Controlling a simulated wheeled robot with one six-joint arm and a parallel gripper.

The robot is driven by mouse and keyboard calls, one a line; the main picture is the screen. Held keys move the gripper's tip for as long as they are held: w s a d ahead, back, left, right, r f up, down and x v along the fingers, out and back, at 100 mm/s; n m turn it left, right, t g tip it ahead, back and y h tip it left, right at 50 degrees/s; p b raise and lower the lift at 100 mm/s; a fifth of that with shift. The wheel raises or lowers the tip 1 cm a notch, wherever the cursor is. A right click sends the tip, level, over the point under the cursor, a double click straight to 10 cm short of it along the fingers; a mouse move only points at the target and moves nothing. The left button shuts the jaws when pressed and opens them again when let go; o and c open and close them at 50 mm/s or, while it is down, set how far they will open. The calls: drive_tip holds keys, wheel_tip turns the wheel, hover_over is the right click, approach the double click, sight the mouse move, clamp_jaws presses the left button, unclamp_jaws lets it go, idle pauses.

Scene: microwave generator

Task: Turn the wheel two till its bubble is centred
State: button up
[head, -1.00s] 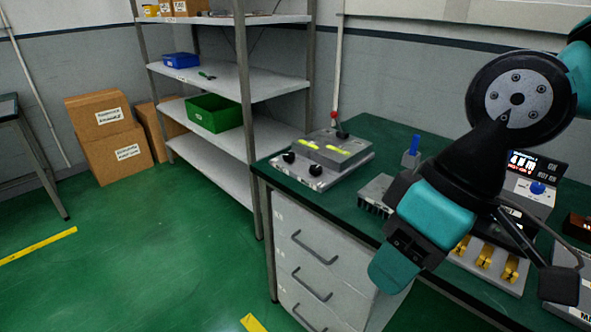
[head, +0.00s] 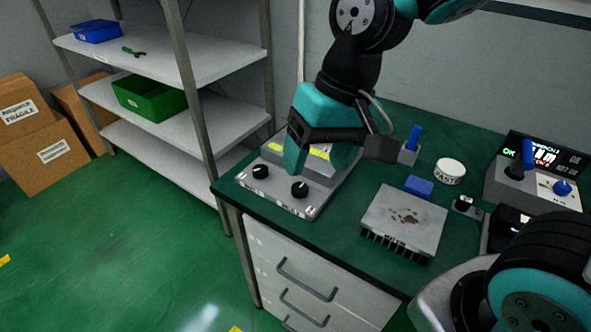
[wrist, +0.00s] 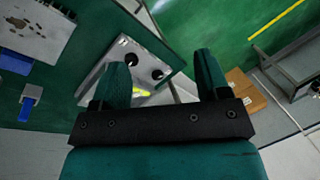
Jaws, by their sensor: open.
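The levelling unit (head: 316,197) is a grey box on a light plate at the left end of the green bench. Two black wheels stand on its front, a left one (head: 260,171) and a right one (head: 299,189); their labels are too small to read. Yellow-green vials (head: 319,152) lie on top, partly hidden by my gripper, and no bubble can be made out. My gripper (head: 317,160) is open and empty above the unit, behind the wheels in the head view. The wrist view shows both wheels (wrist: 131,60) (wrist: 157,75) beyond the fingers, apart from them.
A finned metal block (head: 405,218) with brown stains sits right of the unit. A blue-handled tool in a holder (head: 411,146), a white round tin (head: 450,171) and a control box with a display (head: 535,185) stand farther right. Shelving (head: 160,60) stands left.

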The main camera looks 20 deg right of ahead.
drive_tip(key=w+d+m+h+p, duration=0.1)
drive_tip(key=w+d+m+p, duration=0.15)
drive_tip(key=w+m, duration=0.55)
drive_tip(key=m+h+p, duration=0.2)
drive_tip(key=m+p, duration=0.1)
drive_tip(key=m, duration=0.3)
approach(300, 187)
wheel_tip(300, 187, down, 9)
drive_tip(key=p, duration=0.3)
drive_tip(key=shift+r, duration=0.1)
drive_tip(key=shift+f, duration=0.5)
drive_tip(key=c, duration=0.9)
